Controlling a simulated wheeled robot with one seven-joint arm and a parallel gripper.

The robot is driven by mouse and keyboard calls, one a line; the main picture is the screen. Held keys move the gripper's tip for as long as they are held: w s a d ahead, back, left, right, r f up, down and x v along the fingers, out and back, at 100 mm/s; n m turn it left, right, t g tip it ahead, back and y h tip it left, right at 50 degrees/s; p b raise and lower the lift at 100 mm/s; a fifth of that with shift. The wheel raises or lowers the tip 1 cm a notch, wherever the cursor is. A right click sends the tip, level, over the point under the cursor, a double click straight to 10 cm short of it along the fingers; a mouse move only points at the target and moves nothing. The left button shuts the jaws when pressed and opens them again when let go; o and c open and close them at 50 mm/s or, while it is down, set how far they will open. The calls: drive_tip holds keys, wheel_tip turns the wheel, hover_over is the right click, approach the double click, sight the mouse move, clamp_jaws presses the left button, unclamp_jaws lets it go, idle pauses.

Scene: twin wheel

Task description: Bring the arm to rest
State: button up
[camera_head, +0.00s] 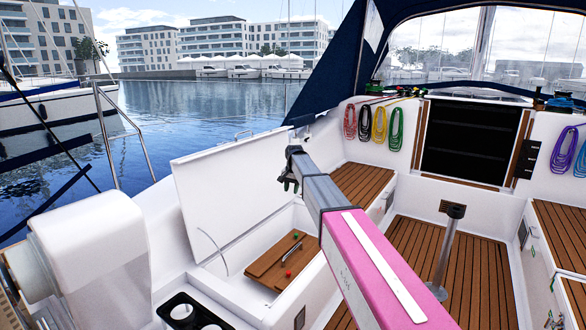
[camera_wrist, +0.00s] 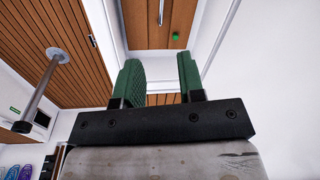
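My arm (camera_head: 362,265), with a pink link, reaches from the bottom right of the head view out over the cockpit. My gripper (camera_head: 287,181) is at its far end, above the open seat locker and in front of its raised white lid (camera_head: 225,190). In the wrist view my gripper (camera_wrist: 161,80) shows two green fingers set apart with a clear gap. Nothing is between them. The wooden board in the locker shows below and beyond the fingers.
A wooden board (camera_head: 270,265) with a red and a green knob lies in the open locker. A metal post (camera_head: 447,250) stands on the slatted floor at right. Coiled ropes (camera_head: 379,124) hang by the dark companionway (camera_head: 463,139). Cup holders (camera_head: 182,312) are at the bottom.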

drive_tip(key=s+d+f+n, duration=0.1)
drive_tip(key=s+d+f, duration=0.5)
drive_tip(key=s, duration=0.8)
drive_tip(key=s+d+f+n, duration=0.1)
drive_tip(key=s+d+f, duration=0.6)
drive_tip(key=s, duration=0.7)
drive_tip(key=s+d+f+n, duration=0.2)
drive_tip(key=s+d+f, duration=0.4)
drive_tip(key=s, duration=0.8)
drive_tip(key=shift+d+f+g+h, duration=0.2)
drive_tip(key=shift+d+g+h, duration=0.15)
drive_tip(key=shift+g+h, duration=0.05)
